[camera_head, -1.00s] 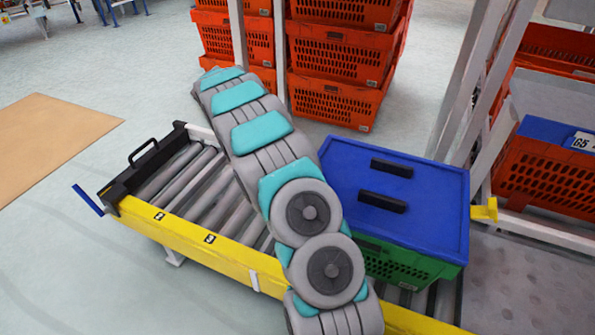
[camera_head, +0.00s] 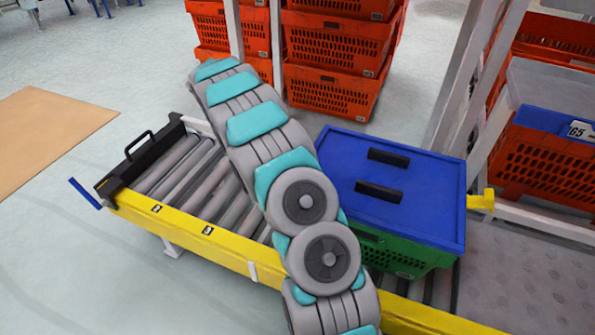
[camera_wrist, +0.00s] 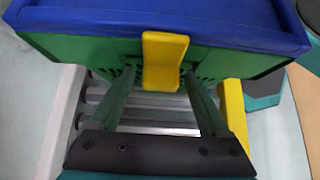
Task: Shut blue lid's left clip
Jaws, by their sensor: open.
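The blue lid (camera_head: 410,215) with two black handles sits on the green tote (camera_head: 400,252) on the roller conveyor, right of my arm. In the wrist view, the blue lid (camera_wrist: 160,18) crosses the top, above the green tote wall (camera_wrist: 85,50). A yellow clip (camera_wrist: 164,62) sticks out from under the lid edge toward the camera. My gripper (camera_wrist: 160,90) is open, its two green fingers apart on either side of the clip's lower end. I cannot tell whether they touch it. The head view hides my gripper and this clip behind my arm.
Another yellow clip (camera_head: 481,200) juts from the lid's right side. The conveyor's yellow rail (camera_head: 195,230) runs along its near side; bare rollers (camera_head: 195,180) lie left of my arm. Orange totes (camera_head: 335,50) stack behind, and more (camera_head: 545,165) stand at right beside a grey post.

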